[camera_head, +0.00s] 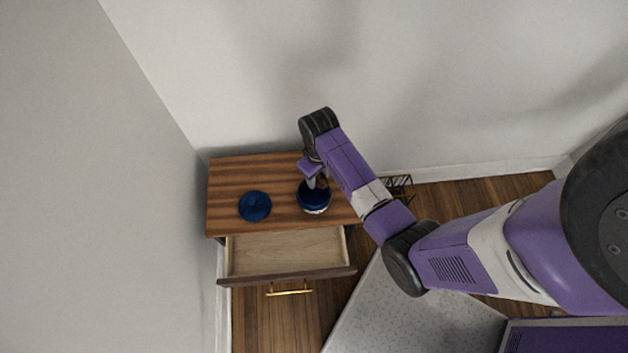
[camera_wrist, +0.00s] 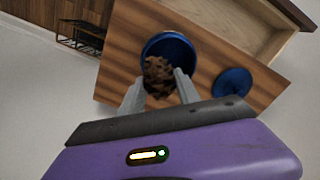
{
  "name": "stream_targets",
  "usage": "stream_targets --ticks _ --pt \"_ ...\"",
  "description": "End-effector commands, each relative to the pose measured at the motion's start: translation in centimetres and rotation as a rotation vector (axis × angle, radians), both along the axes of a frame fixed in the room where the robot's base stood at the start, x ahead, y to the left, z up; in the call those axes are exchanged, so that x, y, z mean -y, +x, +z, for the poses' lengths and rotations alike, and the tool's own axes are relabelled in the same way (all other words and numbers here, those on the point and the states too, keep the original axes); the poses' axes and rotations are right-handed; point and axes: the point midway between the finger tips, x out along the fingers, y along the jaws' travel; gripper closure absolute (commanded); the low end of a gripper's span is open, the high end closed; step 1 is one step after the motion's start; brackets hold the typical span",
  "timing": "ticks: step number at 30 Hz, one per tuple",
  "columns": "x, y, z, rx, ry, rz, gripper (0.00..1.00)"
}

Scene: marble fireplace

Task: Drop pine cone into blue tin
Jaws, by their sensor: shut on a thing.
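The pine cone (camera_wrist: 157,76) is brown and scaly. My gripper (camera_wrist: 160,84) is shut on it, with one finger on each side, in the wrist view. The open blue tin (camera_wrist: 168,47) stands on the wooden cabinet top, and the cone appears over its opening. How high the cone is above the rim I cannot tell. In the head view, my gripper (camera_head: 317,182) is over the blue tin (camera_head: 314,201), and the arm partly hides the cone. A round blue lid (camera_head: 255,206) lies flat to the left of the tin; it also shows in the wrist view (camera_wrist: 233,82).
The wooden cabinet (camera_head: 235,178) stands against the wall, with its drawer (camera_head: 285,252) pulled open and looking empty. A black wire rack (camera_head: 400,187) stands on the floor to the right of the cabinet. Bare cabinet top shows left of the tin.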

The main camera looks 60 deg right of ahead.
Motion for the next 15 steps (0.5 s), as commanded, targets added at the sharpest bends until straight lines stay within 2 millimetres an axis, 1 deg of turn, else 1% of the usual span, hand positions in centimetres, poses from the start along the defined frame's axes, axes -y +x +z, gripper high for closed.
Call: stream_targets --ticks 1,8,9,11,12,13,15 --pt "0.00 0.01 -0.31 0.000 0.000 0.000 0.99" --pt "0.00 0.00 -0.19 0.000 0.000 0.000 0.99" --pt "0.00 0.00 -0.19 0.000 0.000 0.000 0.59" --pt "0.01 0.01 -0.19 0.000 0.000 0.000 0.47" --pt "0.00 0.00 -0.19 0.000 0.000 0.000 0.40" --pt "0.01 0.01 -0.19 0.000 0.000 0.000 0.36" --pt "0.01 0.00 -0.20 0.000 0.000 0.000 0.36"
